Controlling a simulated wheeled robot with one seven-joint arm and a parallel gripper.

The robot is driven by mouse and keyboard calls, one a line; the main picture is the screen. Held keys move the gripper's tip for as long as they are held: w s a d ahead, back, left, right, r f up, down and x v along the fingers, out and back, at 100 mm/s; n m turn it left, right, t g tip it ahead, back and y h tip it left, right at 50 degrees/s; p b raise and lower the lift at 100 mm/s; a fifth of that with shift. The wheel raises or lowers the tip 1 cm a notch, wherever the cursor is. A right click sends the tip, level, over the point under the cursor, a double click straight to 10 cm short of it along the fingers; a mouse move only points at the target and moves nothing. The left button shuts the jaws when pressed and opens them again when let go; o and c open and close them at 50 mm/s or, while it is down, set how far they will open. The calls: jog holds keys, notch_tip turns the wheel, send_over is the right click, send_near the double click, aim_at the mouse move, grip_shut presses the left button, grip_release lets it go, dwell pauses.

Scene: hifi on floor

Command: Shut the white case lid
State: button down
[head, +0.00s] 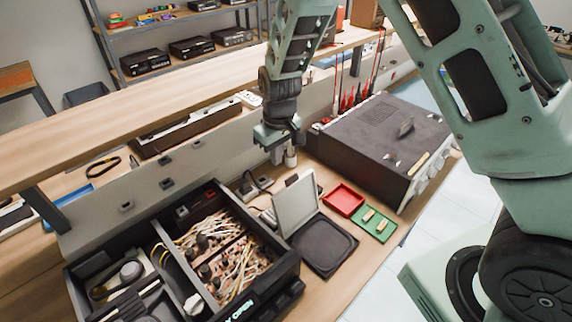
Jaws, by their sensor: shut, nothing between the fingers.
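The white case lid (295,204) stands up, tilted slightly back, at the rear edge of its dark base. The dark base (325,246) lies flat and open on the bench, with its inside facing up. My gripper (277,158) points down above and behind the lid, slightly to its left in the picture. It is shut and empty, and appears apart from the lid. Some of its fingertip area is small and hard to make out.
A black bin of wires and parts (285,262) stands left of the case. A red tray (344,200) and a green tray (375,224) lie to its right. A large dark instrument (375,140) stands behind them. A raised wooden shelf (190,88) runs along the back.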

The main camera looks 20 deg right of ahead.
jog(key=s+f+p, duration=0.1)
jog(key=s+d+f+p, duration=0.1)
jog(key=s+p, duration=0.1)
jog(key=shift+s+d+f, duration=0.15)
jog(key=shift+s+f, duration=0.05)
jog(key=shift+f, duration=0.1)
jog(key=shift+d+b, duration=0.1)
jog(key=shift+b, duration=0.3)
